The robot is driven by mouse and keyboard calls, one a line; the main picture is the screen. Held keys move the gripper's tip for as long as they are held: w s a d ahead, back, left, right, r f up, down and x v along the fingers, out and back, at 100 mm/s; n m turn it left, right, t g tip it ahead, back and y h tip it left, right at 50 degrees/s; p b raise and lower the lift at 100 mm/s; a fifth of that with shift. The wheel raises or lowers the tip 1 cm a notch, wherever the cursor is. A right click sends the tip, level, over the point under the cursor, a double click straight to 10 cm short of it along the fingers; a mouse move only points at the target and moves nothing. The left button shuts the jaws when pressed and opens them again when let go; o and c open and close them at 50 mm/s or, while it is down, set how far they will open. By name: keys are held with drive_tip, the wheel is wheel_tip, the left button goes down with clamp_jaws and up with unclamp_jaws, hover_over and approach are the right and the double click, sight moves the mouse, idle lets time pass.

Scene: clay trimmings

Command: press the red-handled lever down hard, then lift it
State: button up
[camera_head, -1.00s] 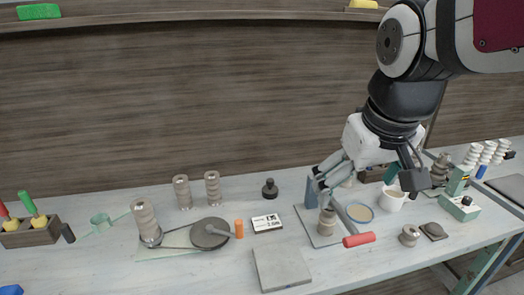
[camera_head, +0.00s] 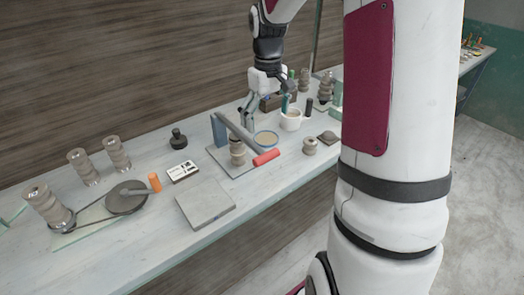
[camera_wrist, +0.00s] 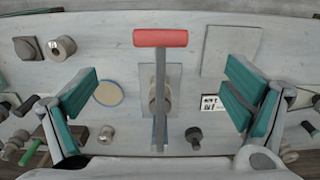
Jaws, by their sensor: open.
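The lever has a grey bar (camera_head: 242,134) that slopes from a blue-grey post (camera_head: 219,131) down to a red handle (camera_head: 266,157). A ribbed beige cylinder (camera_head: 237,151) stands under the bar on a thin base plate (camera_head: 233,168). My gripper (camera_head: 267,112) is behind the lever in the head view, open and empty. In the wrist view the teal-padded fingers are spread wide on both sides of the bar (camera_wrist: 160,82), apart from it. The red handle (camera_wrist: 160,38) lies above the fingers in that picture. The post is hard to make out there.
A round beige-topped dish (camera_head: 265,139) and a white cup (camera_head: 291,120) stand right of the lever. A grey slab (camera_head: 205,203), a small display (camera_head: 183,171) and a black knob-topped piece (camera_head: 178,138) are to its left. Bare bench lies in front of the lever.

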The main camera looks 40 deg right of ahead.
sight(266, 154)
wheel_tip(266, 154, down, 13)
drive_tip(key=shift+r+p, duration=0.1)
drive_tip(key=shift+p, duration=0.45)
